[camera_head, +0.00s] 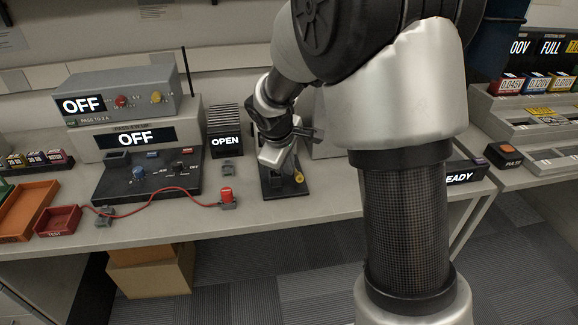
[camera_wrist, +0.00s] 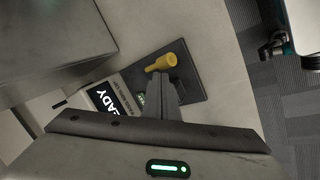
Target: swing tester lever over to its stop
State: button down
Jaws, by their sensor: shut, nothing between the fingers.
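The tester's lever shows as a yellow knob (camera_head: 299,178) at the front of a dark base plate (camera_head: 285,188) on the bench, in the middle of the head view. In the wrist view the yellow knob (camera_wrist: 162,63) lies just beyond my fingertips, over the dark plate (camera_wrist: 195,82). My gripper (camera_wrist: 160,82) is shut and empty, its fingers pointing at the knob. I cannot tell whether they touch it. In the head view my gripper (camera_head: 284,158) is above the plate and hides the lever's arm and pivot.
A READY sign (camera_wrist: 110,105) stands beside the plate in the wrist view. Left of it in the head view are an OPEN unit (camera_head: 226,141), a red plug (camera_head: 226,194) with a red cable, and stacked OFF boxes (camera_head: 150,141). The bench's front edge is close to the plate.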

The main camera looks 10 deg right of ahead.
jog(key=shift+r, duration=0.1)
jog(key=p+v, duration=0.4)
jog(key=v, duration=1.3)
jog(key=shift+s+r, duration=0.1)
